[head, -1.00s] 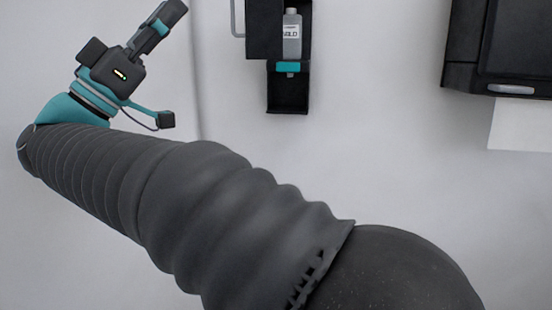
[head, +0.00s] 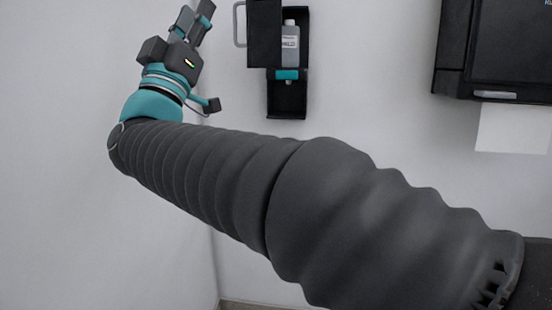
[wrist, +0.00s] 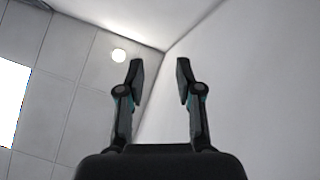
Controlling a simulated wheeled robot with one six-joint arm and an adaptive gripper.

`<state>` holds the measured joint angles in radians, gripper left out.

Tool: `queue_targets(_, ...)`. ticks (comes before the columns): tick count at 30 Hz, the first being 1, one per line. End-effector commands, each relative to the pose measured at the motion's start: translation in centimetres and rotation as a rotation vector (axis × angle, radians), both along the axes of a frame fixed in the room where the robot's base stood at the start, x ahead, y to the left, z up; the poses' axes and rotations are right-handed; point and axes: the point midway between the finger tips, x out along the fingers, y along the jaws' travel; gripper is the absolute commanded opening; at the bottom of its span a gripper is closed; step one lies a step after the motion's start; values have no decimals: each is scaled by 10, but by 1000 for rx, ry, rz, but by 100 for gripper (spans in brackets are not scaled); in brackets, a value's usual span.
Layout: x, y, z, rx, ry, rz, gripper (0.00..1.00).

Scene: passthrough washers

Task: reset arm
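My gripper (wrist: 159,72) points up toward the ceiling in the wrist view. Its two fingers stand apart with nothing between them. In the head view my gripper (head: 193,18) is at the upper left, raised on the dark ribbed arm, with its tips near the picture's top edge. It looks apart from everything else, though its distance to the wall behind is hard to judge.
A black wall dispenser (head: 266,40) with a grey bottle (head: 290,45) hangs right of my gripper. A black paper dispenser (head: 500,60) with a white sheet (head: 513,130) is at the upper right. The wrist view shows a tiled ceiling (wrist: 75,60) and bare wall.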

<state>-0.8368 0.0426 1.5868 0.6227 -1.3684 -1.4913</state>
Motion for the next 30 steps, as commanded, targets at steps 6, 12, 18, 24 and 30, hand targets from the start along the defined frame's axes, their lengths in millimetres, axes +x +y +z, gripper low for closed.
queue_targets(6, 30, -26, -24, -128, 158, 242, 35)
queue_targets(12, 44, -55, -85, -187, 425, 435, 35)
queue_targets(18, 35, -99, -175, -153, 769, 545, 35)
queue_targets(24, -2, -156, -280, -13, 1149, 555, 35)
queue_targets(30, -65, -214, -379, 213, 1490, 467, 35)
